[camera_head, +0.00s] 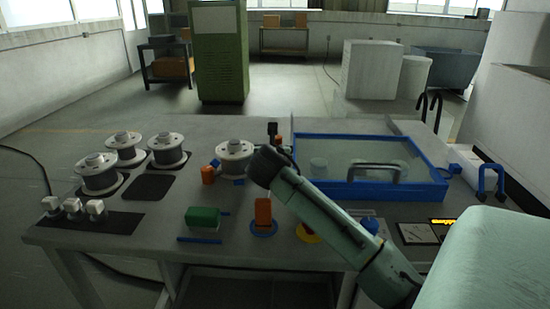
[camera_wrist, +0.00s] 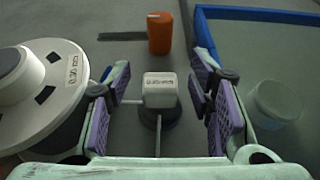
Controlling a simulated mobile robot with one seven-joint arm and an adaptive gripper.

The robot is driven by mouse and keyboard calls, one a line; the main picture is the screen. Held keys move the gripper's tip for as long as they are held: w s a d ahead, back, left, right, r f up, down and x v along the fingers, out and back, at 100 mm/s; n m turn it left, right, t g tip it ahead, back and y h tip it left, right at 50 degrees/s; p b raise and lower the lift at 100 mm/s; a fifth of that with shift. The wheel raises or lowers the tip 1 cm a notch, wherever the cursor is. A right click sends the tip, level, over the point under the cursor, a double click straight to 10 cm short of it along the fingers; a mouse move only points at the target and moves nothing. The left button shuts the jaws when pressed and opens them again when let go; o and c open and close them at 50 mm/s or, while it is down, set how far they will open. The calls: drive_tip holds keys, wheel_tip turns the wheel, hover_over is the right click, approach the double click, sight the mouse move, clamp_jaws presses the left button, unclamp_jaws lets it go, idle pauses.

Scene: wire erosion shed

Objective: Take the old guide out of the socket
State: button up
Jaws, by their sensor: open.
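In the wrist view the old guide, a small pale block with a size label (camera_wrist: 160,88), stands upright in a dark round socket (camera_wrist: 148,120), with thin rods at its base. My gripper (camera_wrist: 162,80) is open, its purple pads on the left and right of the guide, with visible gaps on both sides. The label is too blurred to read surely. In the head view my gripper's dark end (camera_head: 265,165) is between a wire spool (camera_head: 235,153) and the blue-rimmed tray (camera_head: 345,192); it and my arm hide the guide and socket there.
The spool (camera_wrist: 38,85) is close to my left finger. Three small white-topped pieces (camera_head: 72,206) stand at the bench's left. A green block (camera_head: 203,218) and an orange block (camera_head: 263,211) stand near the front edge.

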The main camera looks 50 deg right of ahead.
clamp_jaws()
idle(0.6)
